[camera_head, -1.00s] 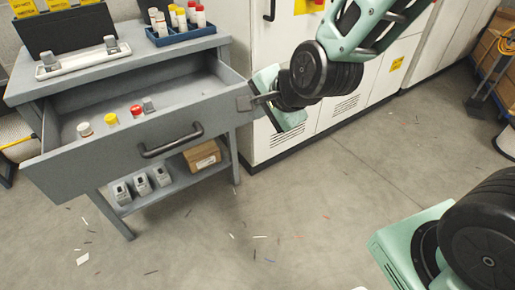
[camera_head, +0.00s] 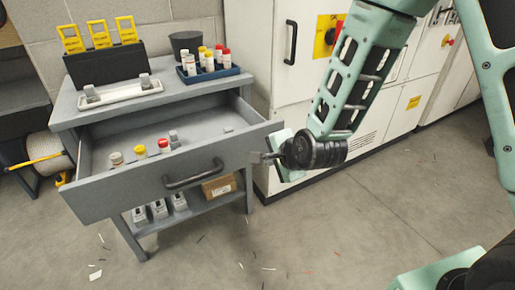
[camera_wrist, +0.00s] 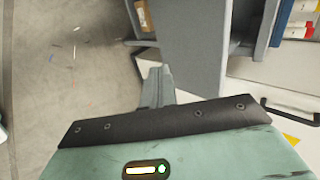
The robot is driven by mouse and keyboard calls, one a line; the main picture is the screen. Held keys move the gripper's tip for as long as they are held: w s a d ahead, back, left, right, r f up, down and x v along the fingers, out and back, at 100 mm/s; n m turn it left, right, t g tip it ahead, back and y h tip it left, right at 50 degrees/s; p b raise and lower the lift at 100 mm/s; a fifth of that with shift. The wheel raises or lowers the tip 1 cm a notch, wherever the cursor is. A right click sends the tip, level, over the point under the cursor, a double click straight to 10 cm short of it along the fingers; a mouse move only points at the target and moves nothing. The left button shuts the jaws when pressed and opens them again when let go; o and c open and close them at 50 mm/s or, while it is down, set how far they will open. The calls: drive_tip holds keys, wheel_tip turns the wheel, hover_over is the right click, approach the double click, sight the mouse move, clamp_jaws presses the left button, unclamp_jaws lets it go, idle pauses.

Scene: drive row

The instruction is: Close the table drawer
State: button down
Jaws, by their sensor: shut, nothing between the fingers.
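The grey table drawer (camera_head: 130,196) is pulled out from the grey table (camera_head: 68,112) in the head view. It has a dark bar handle (camera_head: 193,180) on its front and holds several small bottles with white, yellow and red caps and a small grey item. My gripper (camera_head: 262,158) is shut and empty. It is at the right end of the drawer front, close to it or touching; I cannot tell which. In the wrist view my shut fingers (camera_wrist: 156,82) point toward the drawer's grey panel (camera_wrist: 185,50).
The tabletop holds a white tray (camera_head: 122,97), a blue rack (camera_head: 212,77) of bottles and a dark bin with yellow cards (camera_head: 105,65). White cabinets (camera_head: 262,60) stand right of the table. A cardboard box (camera_head: 219,186) sits on the lower shelf. The floor in front is open, with scraps.

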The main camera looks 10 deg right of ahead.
drive_tip(key=w+a+f, duration=0.2)
drive_tip(key=w, duration=0.4)
drive_tip(key=shift+w+f, duration=0.35)
drive_tip(key=shift+f, duration=0.05)
drive_tip(key=shift+w, duration=0.1)
